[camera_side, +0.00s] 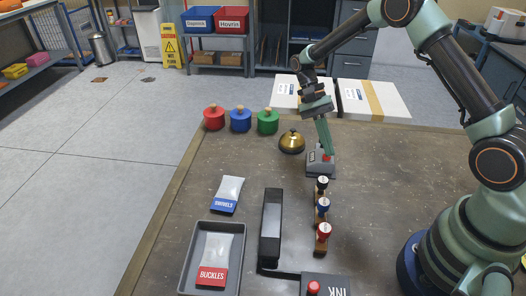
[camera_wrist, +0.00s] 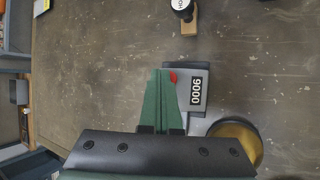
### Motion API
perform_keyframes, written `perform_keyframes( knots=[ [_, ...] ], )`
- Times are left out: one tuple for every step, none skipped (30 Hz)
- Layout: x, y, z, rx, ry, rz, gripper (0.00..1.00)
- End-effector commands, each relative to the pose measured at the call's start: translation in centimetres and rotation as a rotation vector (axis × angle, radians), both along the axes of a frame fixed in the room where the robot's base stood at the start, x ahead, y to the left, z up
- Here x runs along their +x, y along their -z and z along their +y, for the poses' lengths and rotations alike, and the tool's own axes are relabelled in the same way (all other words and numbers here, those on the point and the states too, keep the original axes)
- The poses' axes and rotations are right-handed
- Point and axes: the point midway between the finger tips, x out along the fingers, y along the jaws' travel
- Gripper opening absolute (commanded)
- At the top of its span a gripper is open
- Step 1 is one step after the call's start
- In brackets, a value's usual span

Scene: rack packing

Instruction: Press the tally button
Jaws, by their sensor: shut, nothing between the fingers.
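The tally counter (camera_side: 320,170) is a small grey box on the table, with a red button (camera_side: 326,158) on top.
A brass bell (camera_side: 291,142) stands close behind the counter. Stamps (camera_side: 322,208) stand in a row in front of it. Red, blue and green knobbed pots (camera_side: 240,120) are at the back left. A tray (camera_side: 187,284) with a packet and another packet (camera_side: 228,190) lie front left.

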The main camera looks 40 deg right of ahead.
Motion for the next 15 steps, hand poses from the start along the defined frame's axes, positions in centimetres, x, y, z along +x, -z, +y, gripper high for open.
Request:
perform_keyframes(
  knots=[
    [0.0, 0.0, 0.0, 0.000, 0.000, 0.000, 0.00],
    [0.0, 0.0, 0.0, 0.000, 0.000, 0.000, 0.00],
    [0.0, 0.0, 0.0, 0.000, 0.000, 0.000, 0.00],
    [0.0, 0.0, 0.0, 0.000, 0.000, 0.000, 0.00],
    [0.0, 0.0, 0.0, 0.000, 0.000, 0.000, 0.00],
    [0.0, 0.0, 0.0, 0.000, 0.000, 0.000, 0.00],
    [0.0, 0.0, 0.0, 0.000, 0.000, 0.000, 0.00],
    [0.0, -0.1, 0.0, 0.000, 0.000, 0.000, 0.00],
    [0.0, -0.2, 0.0, 0.000, 0.000, 0.000, 0.00],
    [0.0, -0.3, 0.0, 0.000, 0.000, -0.001, 0.00],
    [0.0, -0.5, 0.0, 0.000, 0.000, -0.001, 0.00],
    [0.0, -0.7, 0.0, 0.000, 0.000, -0.001, 0.00],
    [0.0, -0.8, 0.0, 0.000, 0.000, -0.001, 0.00],
    [0.0, -1.0, 0.0, 0.000, 0.000, -0.001, 0.00],
    [0.0, -1.2, 0.0, 0.000, 0.000, -0.001, 0.00]
  ],
)
